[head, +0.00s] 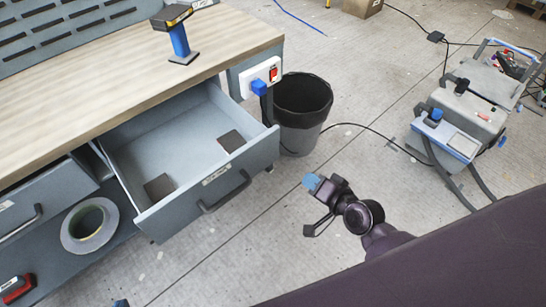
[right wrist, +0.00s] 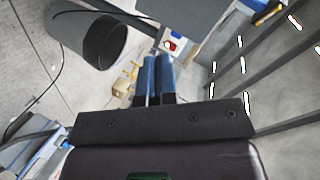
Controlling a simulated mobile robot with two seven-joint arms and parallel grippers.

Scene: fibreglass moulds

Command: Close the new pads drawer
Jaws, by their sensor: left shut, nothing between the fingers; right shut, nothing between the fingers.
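The drawer (head: 155,112) under the workbench stands wide open, pulled out toward the lower right. Two small dark square pads, one (head: 158,187) near the front left and one (head: 231,141) near the right, lie in it. Its front has a dark bar handle (head: 224,192) and a label too small to read. My right gripper (head: 312,182) is shut and empty, to the right of the handle and apart from it. Its blue fingers also show together in the right wrist view (right wrist: 154,78). My left gripper (head: 120,302) shows only as a blue tip at the bottom edge, shut.
A grey machine (head: 458,110) stands at the right.

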